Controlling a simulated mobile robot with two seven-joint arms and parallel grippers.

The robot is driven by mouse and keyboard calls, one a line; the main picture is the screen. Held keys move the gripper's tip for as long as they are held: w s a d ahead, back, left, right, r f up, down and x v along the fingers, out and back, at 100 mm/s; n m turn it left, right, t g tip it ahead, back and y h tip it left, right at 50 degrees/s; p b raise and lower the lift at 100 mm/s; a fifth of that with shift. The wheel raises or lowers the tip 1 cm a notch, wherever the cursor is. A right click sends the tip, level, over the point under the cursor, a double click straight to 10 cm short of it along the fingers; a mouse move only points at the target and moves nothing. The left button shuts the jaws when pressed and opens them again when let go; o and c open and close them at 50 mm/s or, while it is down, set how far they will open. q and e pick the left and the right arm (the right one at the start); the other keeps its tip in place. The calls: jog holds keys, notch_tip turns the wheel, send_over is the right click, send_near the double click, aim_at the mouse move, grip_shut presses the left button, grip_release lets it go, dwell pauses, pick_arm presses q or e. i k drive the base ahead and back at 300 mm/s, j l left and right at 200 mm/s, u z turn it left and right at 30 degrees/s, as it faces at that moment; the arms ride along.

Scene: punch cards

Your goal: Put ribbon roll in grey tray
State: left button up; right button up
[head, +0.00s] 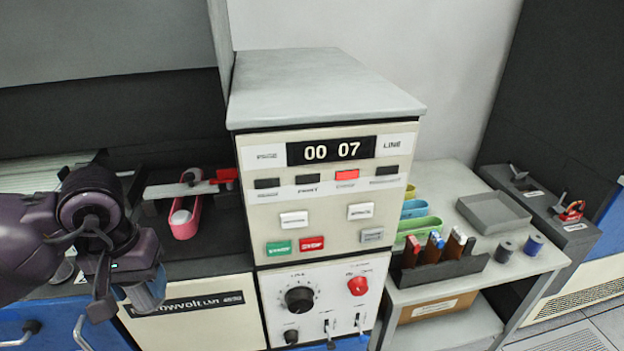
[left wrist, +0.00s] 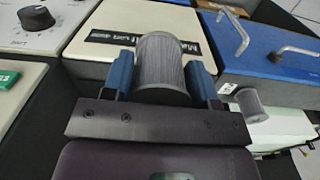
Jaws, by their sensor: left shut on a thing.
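My left gripper (head: 128,290) is at the lower left of the head view, above the front of the left counter. It is shut on a grey ribbon roll (head: 150,291), partly hidden by the fingers. In the left wrist view the grey ribbed roll (left wrist: 160,65) sits between the two blue finger pads of the gripper (left wrist: 162,80). The grey tray (head: 494,212) lies on the side table at the right, far from the gripper, and looks empty. My right gripper is not in view.
A tall control console (head: 320,190) stands between gripper and tray. A black roll (head: 503,251) and a blue roll (head: 534,244) stand before the tray. A dark holder (head: 440,270) with several coloured items and coloured trays (head: 418,228) lie left of it. Another grey roll (left wrist: 250,105) stands nearby.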

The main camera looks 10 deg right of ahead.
aim_at(490, 216)
jog(key=l+u, duration=0.1)
jog(key=l, duration=1.4)
jog(key=k+l+u, duration=0.1)
jog(key=l, duration=1.45)
jog(key=l+u, duration=0.35)
jog(key=l, duration=0.35)
jog(key=k+l+u, duration=0.15)
jog(key=l+u, duration=0.2)
jog(key=l, duration=0.35)
jog(key=l+u, duration=0.25)
jog(key=l, duration=0.55)
jog(key=i+l+z, duration=0.1)
jog(key=z, duration=0.4)
jog(key=i+l+z, duration=0.15)
jog(key=z, duration=0.35)
jog(key=l, duration=0.1)
